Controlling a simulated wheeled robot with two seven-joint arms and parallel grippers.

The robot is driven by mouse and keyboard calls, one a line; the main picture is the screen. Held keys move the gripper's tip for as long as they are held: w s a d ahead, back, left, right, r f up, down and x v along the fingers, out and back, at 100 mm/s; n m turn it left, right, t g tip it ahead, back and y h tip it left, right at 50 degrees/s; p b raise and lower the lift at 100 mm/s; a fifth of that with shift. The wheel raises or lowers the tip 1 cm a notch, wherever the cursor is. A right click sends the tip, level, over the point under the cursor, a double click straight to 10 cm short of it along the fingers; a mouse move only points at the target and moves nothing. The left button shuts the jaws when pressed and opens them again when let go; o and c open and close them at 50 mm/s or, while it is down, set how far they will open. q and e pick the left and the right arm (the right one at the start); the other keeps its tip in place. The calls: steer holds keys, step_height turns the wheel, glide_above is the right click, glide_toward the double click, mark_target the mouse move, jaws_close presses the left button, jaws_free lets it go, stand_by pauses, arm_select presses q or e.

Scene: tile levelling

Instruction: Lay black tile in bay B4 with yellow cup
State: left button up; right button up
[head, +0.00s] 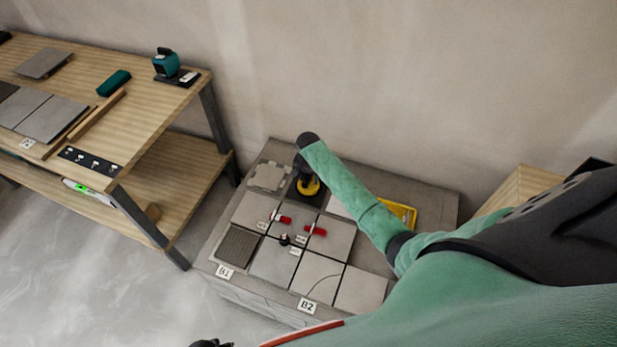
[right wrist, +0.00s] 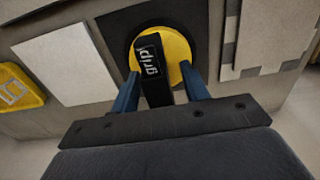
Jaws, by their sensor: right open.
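The yellow cup (head: 309,186) stands on the black tile (head: 314,200) in the back part of the grey platform. In the right wrist view the cup (right wrist: 181,55) is a round yellow disc with a black handle marked "grip", on the dark square tile (right wrist: 113,24). My right gripper (head: 302,165) is over the cup. In the wrist view its two blue fingers (right wrist: 158,85) are apart, one on each side of the handle, with gaps visible. No B4 label is readable.
The platform (head: 420,210) bears several grey tiles, red clips (head: 316,230), a small black knob (head: 284,240), labels B1 (head: 224,271) and B2 (head: 307,306), a notched pale plate (head: 269,177) and a yellow tray (head: 404,212). A wooden workbench (head: 150,110) stands left.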

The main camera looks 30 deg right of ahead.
steer(key=shift+r, duration=0.45)
step_height(320, 180, up, 6)
steer(key=shift+f+b, duration=0.1)
steer(key=shift+b, duration=0.45)
steer(key=shift+r, duration=0.5)
arm_select(q)
steer(key=r, duration=0.1)
steer(key=w+r, duration=0.1)
steer(key=r, duration=0.3)
steer(key=shift+w+d+r, duration=0.25)
steer(key=shift+w, duration=0.05)
